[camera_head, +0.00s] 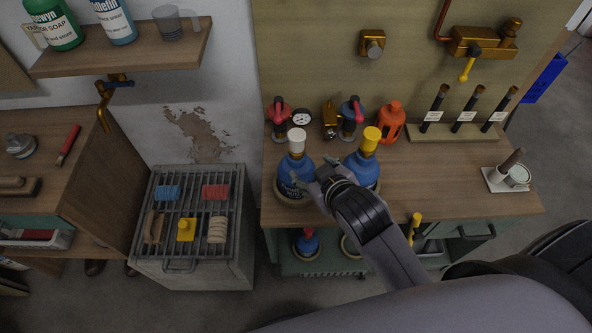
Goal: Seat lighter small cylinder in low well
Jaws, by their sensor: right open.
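Two blue cylinders stand upright on the bench top: one with a white cap (296,141), in a pale ring, and one with a yellow cap (369,139), partly hidden by my right arm. A smaller blue cylinder with a red top (307,243) sits in a ring on the low shelf. Beside it a second low ring (347,246) shows only partly behind my arm; I cannot see all of its inside. Which cylinder is lighter cannot be told by sight. My right gripper (309,174) is open, at the right side of the white-capped cylinder; contact is unclear. My left gripper is out of view.
Behind the cylinders stand red-handled valves, a gauge (299,118) and an orange bottle (392,122). A rack of dark rods (460,131) and a white tray with a cup (509,179) are to the right. Bench space right of my gripper is clear.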

